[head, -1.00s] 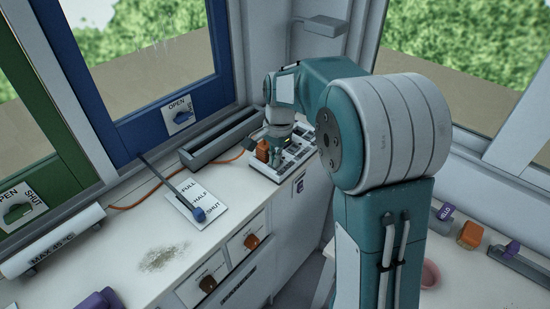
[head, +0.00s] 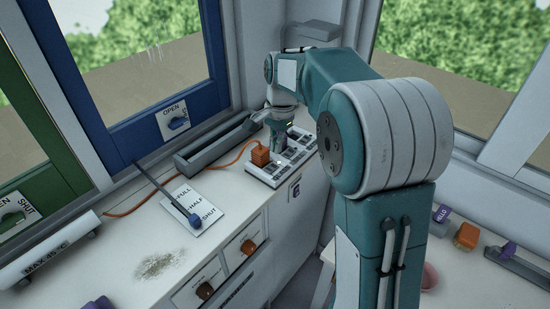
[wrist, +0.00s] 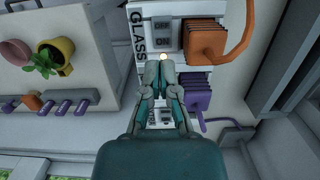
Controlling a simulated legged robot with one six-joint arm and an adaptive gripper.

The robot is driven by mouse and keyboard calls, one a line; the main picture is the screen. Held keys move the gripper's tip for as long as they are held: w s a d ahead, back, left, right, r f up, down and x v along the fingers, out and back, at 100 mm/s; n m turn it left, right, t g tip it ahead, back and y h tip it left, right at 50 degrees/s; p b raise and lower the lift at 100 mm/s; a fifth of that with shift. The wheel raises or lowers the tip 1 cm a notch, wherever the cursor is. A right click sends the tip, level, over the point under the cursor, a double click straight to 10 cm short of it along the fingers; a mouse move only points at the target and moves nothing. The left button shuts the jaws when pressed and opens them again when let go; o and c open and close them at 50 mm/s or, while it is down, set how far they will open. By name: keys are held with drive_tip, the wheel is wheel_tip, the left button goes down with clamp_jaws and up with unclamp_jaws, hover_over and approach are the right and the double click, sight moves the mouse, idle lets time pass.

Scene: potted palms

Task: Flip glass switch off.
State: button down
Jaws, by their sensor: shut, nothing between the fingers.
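A white switch strip (head: 264,174) lies on the counter near the corner. In the wrist view its section marked GLASS (wrist: 138,36) has OFF and ON labels, and a small glowing spot shows just below ON. An orange plug (wrist: 206,41) with an orange cable sits beside these labels; it also shows in the head view (head: 260,156). My gripper (wrist: 161,64) is shut and empty, with its fingertips over the strip at the glowing spot. The fingers hide part of the strip, and I cannot tell the glass switch's position or whether they touch it.
A purple plug (wrist: 194,98) sits in the strip beside my fingers, and another OFF/ON section shows behind them. A grey trough (head: 215,143) lies beside the strip. A lever (head: 194,220) rests over a FULL/HALF/SHUT plate (head: 208,207). A yellow plant pot (wrist: 60,48) stands off left.

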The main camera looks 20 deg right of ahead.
sight(269, 169)
wheel_tip(269, 169, up, 7)
drive_tip(key=shift+w+d, duration=0.2)
drive_tip(key=shift+d, duration=0.15)
drive_tip(key=a+f, duration=0.1)
drive_tip(key=f, duration=0.3)
drive_tip(key=s+f, duration=0.1)
drive_tip(key=f, duration=0.2)
drive_tip(key=a+f, duration=0.1)
drive_tip(key=f, duration=0.3)
drive_tip(key=shift+s+a+f, duration=0.2)
drive_tip(key=shift+a+f, duration=0.1)
drive_tip(key=shift+a, duration=0.05)
idle(0.4)
